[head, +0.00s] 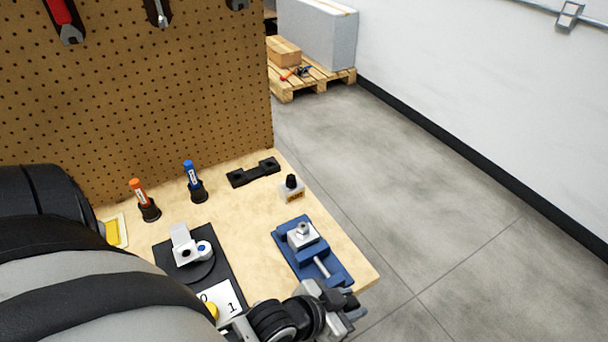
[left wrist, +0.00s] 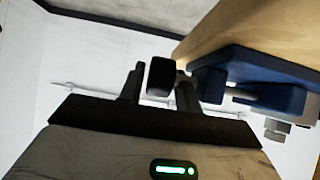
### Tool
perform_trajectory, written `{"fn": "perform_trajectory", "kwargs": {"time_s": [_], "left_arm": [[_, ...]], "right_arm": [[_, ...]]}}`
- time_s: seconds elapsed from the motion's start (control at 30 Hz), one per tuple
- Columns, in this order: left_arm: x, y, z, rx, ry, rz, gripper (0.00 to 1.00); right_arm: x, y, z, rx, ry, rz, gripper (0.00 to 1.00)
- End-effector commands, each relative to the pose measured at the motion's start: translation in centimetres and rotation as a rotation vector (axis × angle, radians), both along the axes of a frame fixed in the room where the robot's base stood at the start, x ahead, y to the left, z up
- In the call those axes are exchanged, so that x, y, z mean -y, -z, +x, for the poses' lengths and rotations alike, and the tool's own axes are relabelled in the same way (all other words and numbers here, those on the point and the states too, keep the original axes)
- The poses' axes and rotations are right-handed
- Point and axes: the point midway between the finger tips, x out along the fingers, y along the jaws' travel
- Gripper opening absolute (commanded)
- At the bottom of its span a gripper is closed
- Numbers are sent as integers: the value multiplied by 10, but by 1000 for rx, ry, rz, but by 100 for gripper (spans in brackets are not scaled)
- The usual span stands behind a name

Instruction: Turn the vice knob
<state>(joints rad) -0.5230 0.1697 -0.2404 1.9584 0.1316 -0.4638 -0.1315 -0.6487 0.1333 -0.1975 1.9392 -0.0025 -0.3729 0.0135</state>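The blue vice (head: 335,272) sits at the front right of the wooden table, with a grey block (head: 301,235) between its jaws and its screw toward the front edge. My left gripper (head: 338,306) is at the screw's end, off the table edge. In the left wrist view the vice (left wrist: 255,68) is at right, seen upside down. A dark block that looks like the vice knob (left wrist: 160,77) shows between the two spread fingers of the left gripper (left wrist: 158,90). I cannot tell whether they touch it. The head view hides the knob behind the gripper. My right gripper is out of view.
A black-knobbed small box (head: 291,190) stands behind the vice. A black plate with a white device (head: 186,248) lies to its left. Orange (head: 139,192) and blue (head: 192,175) markers stand near the pegboard (head: 150,90). Floor right of the table is clear.

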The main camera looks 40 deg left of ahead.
Motion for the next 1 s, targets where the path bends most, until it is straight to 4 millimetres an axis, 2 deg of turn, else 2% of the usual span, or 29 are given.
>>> {"fn": "perform_trajectory", "kwargs": {"time_s": [0.17, 0.4, 0.6, 0.8, 1.0], "left_arm": [[-9, -16, -24, -3, 1, 2, 33], [-25, -51, -70, -6, 1, 2, 33], [-36, -75, -100, -2, 2, 2, 33], [-42, -87, -115, 0, 0, 2, 33], [-43, -90, -118, 0, 0, 1, 33]], "right_arm": [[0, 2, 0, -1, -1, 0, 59], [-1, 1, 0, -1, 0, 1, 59], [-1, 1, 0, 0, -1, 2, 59], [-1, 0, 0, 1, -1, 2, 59], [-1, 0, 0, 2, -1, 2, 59]]}}
